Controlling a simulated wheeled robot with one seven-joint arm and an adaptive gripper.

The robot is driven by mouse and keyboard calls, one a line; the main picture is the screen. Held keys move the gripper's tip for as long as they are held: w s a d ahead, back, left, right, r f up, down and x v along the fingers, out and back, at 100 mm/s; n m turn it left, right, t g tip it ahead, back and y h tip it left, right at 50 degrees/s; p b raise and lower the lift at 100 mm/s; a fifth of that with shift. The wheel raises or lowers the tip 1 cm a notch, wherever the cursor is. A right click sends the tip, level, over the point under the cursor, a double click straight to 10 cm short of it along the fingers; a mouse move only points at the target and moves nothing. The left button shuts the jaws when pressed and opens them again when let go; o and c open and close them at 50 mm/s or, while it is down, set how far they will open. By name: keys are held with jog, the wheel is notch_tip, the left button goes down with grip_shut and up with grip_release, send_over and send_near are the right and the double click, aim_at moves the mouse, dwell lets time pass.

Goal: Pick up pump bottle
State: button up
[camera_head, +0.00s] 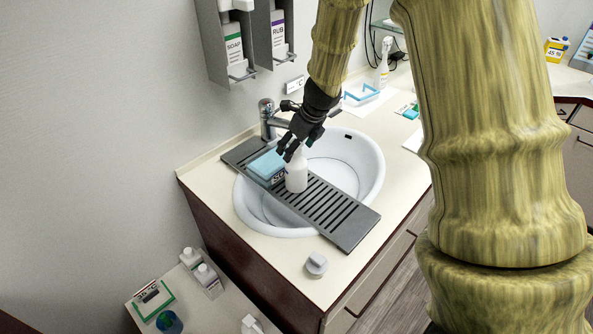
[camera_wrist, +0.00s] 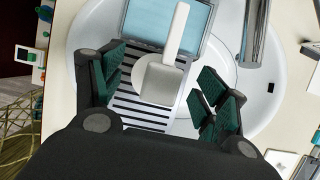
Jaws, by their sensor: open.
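The white pump bottle (camera_head: 297,172) stands upright on a grey slotted rack laid across the sink. In the wrist view the pump bottle (camera_wrist: 162,78) is seen from above, its long white pump head pointing up the picture. My gripper (camera_head: 293,148) is at the top of the bottle in the head view and hides part of its pump. In the wrist view my gripper (camera_wrist: 160,95) is open, with dark green finger pads on the left and right of the bottle. Gaps show between the pads and the bottle.
The grey rack (camera_head: 345,222) spans the round white sink (camera_head: 365,165). A light blue box (camera_head: 266,165) sits on the rack beside the bottle, and the faucet (camera_head: 268,120) rises behind. A small white-grey object (camera_head: 316,264) stands on the front counter. Soap dispensers (camera_head: 233,45) hang on the wall.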

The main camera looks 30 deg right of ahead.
jog(key=shift+w+f, duration=0.1)
jog(key=shift+f, duration=0.35)
jog(key=shift+w+a+f, duration=0.2)
jog(key=shift+w+f, duration=0.6)
jog(key=shift+f, duration=0.2)
jog(key=shift+s+r, duration=0.15)
jog(key=shift+s, duration=0.25)
jog(key=shift+c, duration=0.6)
jog(key=shift+w, duration=0.2)
jog(key=c, duration=0.7)
jog(key=shift+s, duration=0.1)
grip_shut()
